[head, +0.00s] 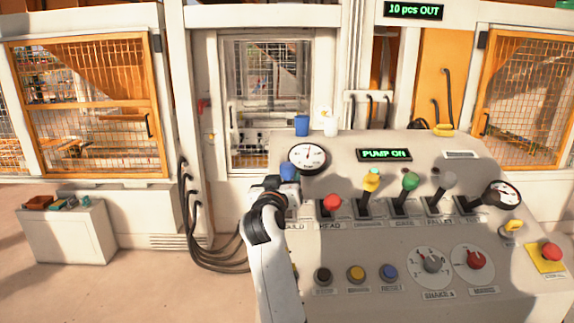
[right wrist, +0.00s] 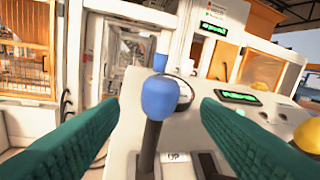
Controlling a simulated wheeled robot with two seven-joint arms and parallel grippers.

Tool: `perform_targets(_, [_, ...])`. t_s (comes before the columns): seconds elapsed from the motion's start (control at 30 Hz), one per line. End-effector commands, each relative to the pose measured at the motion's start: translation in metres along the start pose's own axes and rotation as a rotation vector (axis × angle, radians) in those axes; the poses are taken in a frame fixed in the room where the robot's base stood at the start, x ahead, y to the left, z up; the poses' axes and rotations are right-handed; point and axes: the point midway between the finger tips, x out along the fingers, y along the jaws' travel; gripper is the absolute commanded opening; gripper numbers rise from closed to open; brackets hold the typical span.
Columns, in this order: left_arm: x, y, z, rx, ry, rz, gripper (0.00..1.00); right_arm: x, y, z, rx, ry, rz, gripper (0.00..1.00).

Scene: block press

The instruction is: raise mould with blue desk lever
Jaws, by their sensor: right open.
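The blue desk lever has a rounded blue knob (head: 288,171) on a dark stem. In the head view it stands at the left end of the lever row, above a label partly hidden by my arm. My right gripper (head: 276,186) is at this lever and covers its lower part. In the right wrist view the blue knob (right wrist: 159,98) stands between my two open green-padded fingers, with a gap on both sides. A label reading UP lies at the lever's base. The mould itself cannot be made out behind the mesh window (head: 265,85). My left gripper is not in view.
Close to the right stands the red-knobbed lever (head: 331,203), then yellow (head: 371,181), green (head: 410,181) and grey (head: 448,180) ones. A gauge (head: 307,157) is just behind the blue lever. A blue cup (head: 301,125) stands at the desk's back edge.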

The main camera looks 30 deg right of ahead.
Motion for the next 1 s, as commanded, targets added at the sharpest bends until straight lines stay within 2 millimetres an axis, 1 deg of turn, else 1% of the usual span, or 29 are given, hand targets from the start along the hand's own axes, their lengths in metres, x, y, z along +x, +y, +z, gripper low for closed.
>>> perform_targets(0.03, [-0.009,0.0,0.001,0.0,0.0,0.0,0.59,0.011,-0.002,0.004,-0.002,0.001,-0.002,0.57])
perform_targets(0.1, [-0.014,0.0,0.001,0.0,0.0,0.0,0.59,0.025,-0.001,0.004,-0.003,0.0,-0.001,0.57])
perform_targets(0.2, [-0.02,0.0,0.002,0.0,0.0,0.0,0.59,0.042,-0.001,0.003,-0.001,0.001,-0.001,0.57])
perform_targets(0.3, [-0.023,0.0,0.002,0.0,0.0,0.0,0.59,0.054,0.0,0.003,0.0,0.0,0.0,0.57])
perform_targets(0.4, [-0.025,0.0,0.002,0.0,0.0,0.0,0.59,0.061,0.0,0.001,0.0,0.001,0.0,0.57])
perform_targets(0.5, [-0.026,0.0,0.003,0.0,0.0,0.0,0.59,0.065,0.0,0.0,0.002,0.0,0.001,0.57])
perform_targets(0.73, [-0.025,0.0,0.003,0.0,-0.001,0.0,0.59,0.065,0.0,0.0,0.003,0.0,0.001,0.57])
perform_targets(0.77, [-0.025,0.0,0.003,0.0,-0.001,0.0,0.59,0.065,0.0,0.0,0.003,0.0,0.001,0.56])
perform_targets(1.0, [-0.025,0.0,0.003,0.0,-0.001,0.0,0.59,0.065,0.0,0.0,0.002,0.0,0.001,0.17])
